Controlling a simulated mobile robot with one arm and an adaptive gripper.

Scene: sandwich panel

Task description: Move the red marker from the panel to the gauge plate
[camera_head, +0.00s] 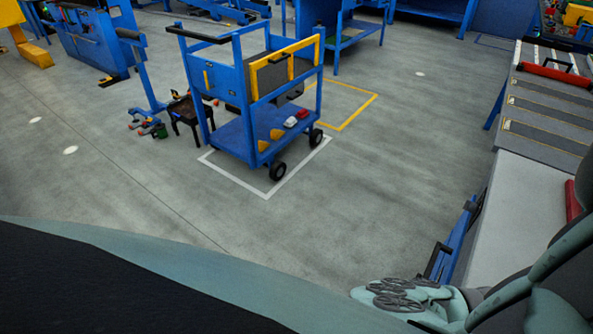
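A pale, flat panel (516,195) lies on the work surface at the right. A red object (572,201), perhaps the red marker, stands or lies at its right side, partly cut off by the picture edge and my arm. Beyond the panel is a grey plate (545,130) with dark strips and yellow lines; I cannot tell whether it is the gauge plate. A long red bar (553,75) with a black handle lies across its far part. My teal and dark arm fills the lower right; my gripper's fingers are not visible.
A blue cart (235,130) with yellow trim stands on the floor at the upper middle, with small red and yellow items on its lower shelf (240,142). A dark stool (187,112) is beside it. The grey floor (400,150) between cart and work surface is clear.

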